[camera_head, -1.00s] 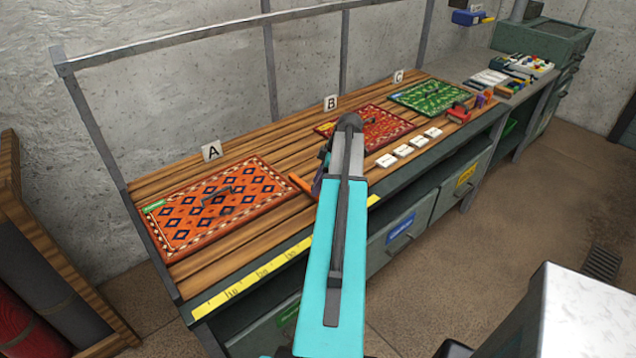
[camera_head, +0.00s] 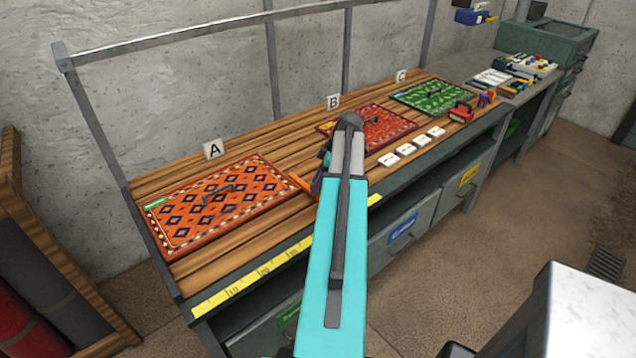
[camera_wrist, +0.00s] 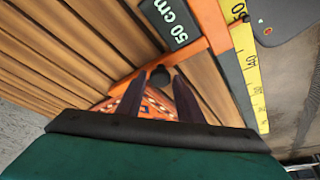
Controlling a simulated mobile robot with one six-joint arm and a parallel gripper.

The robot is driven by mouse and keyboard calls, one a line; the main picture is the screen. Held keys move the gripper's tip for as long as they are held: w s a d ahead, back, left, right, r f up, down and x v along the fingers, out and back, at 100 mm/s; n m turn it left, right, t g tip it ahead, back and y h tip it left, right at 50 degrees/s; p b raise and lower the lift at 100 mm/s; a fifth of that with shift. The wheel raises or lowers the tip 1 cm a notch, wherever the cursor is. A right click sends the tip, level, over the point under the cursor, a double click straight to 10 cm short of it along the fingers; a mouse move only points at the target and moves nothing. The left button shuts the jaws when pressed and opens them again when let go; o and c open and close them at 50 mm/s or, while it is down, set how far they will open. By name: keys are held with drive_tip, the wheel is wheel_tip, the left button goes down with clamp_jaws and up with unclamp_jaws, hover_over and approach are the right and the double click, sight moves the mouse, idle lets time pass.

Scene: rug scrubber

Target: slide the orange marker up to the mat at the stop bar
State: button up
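The orange marker (camera_head: 299,184) lies across the bench beside the right end of the patterned orange mat (camera_head: 176,238) at card A. In the wrist view the marker (camera_wrist: 208,20) is an orange T-shaped piece with a dark "50 cm" plate and a round black knob (camera_wrist: 160,77). My gripper (camera_wrist: 163,78) has its two dark fingers on either side of the knob, which fills the space between their tips. Part of the patterned mat (camera_wrist: 157,103) shows between the fingers. In the head view my arm hides most of the gripper. I cannot make out the stop bar.
A yellow ruler (camera_head: 262,272) runs along the bench's front edge. A red mat (camera_head: 393,124) lies at card B and a green mat (camera_head: 436,97) at card C. White tiles (camera_head: 405,149) lie near the front edge. Bare slats show between the first two mats.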

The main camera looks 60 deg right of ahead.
drive_tip(key=shift+o, duration=0.7)
drive_tip(key=shift+s+r, duration=0.1)
drive_tip(key=shift+r, duration=0.05)
drive_tip(key=b+v, duration=0.4)
drive_tip(key=v, duration=0.9)
drive_tip(key=shift+r, duration=0.25)
drive_tip(key=shift+s+d, duration=0.1)
